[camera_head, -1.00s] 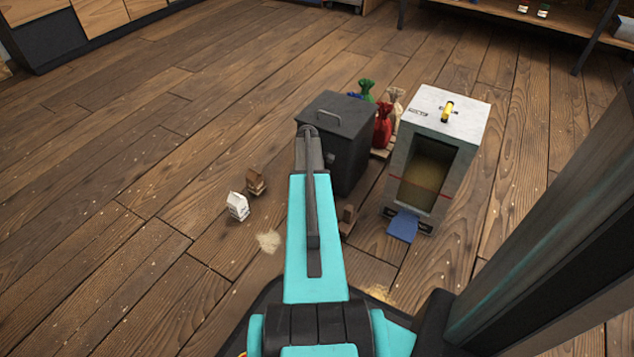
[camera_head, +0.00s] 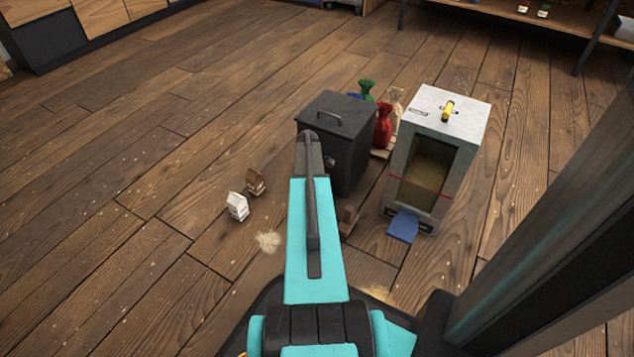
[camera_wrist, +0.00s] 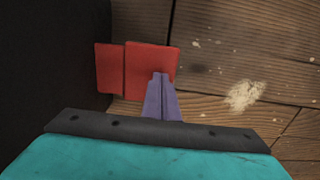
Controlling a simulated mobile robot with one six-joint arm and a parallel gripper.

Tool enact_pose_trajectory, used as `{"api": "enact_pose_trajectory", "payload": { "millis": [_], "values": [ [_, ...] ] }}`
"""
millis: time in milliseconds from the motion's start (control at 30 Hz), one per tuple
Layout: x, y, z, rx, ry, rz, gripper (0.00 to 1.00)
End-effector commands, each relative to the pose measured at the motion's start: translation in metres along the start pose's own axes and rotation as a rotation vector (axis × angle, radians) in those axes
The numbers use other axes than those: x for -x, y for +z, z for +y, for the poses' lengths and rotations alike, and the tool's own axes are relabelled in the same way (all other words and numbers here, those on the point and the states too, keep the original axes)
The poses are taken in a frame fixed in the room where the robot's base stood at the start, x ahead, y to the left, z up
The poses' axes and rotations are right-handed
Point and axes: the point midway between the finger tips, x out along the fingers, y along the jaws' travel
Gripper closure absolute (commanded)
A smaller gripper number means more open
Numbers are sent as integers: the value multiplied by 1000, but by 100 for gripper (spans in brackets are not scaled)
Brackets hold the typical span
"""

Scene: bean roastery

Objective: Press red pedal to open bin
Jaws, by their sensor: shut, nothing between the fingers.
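The dark bin (camera_head: 348,140) stands on the wooden floor with its lid down and a handle on top. In the wrist view its dark side (camera_wrist: 50,60) fills the left. The red pedal (camera_wrist: 150,68) shows there at the foot of the bin, as a wide red plate beside a narrower red piece. My gripper (camera_wrist: 161,78) is shut and empty, its purple fingertips overlapping the lower edge of the red plate. I cannot tell whether they touch it. In the head view my arm hides the pedal and the gripper.
A grey box with an open front (camera_head: 437,150) and a blue pedal (camera_head: 403,227) stands right of the bin. Red (camera_head: 383,125) and other sacks stand behind. A white carton (camera_head: 237,206) and a brown carton (camera_head: 256,181) stand to the left. Floor farther left is clear.

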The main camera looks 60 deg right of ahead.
Motion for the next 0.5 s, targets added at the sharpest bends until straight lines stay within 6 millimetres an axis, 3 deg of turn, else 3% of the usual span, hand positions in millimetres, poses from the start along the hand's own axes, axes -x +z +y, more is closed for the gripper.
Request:
{"api": "enact_pose_trajectory", "payload": {
  "millis": [500],
  "values": [
    [-13, 0, -1, 0, -3, -1, 100]
  ]
}}
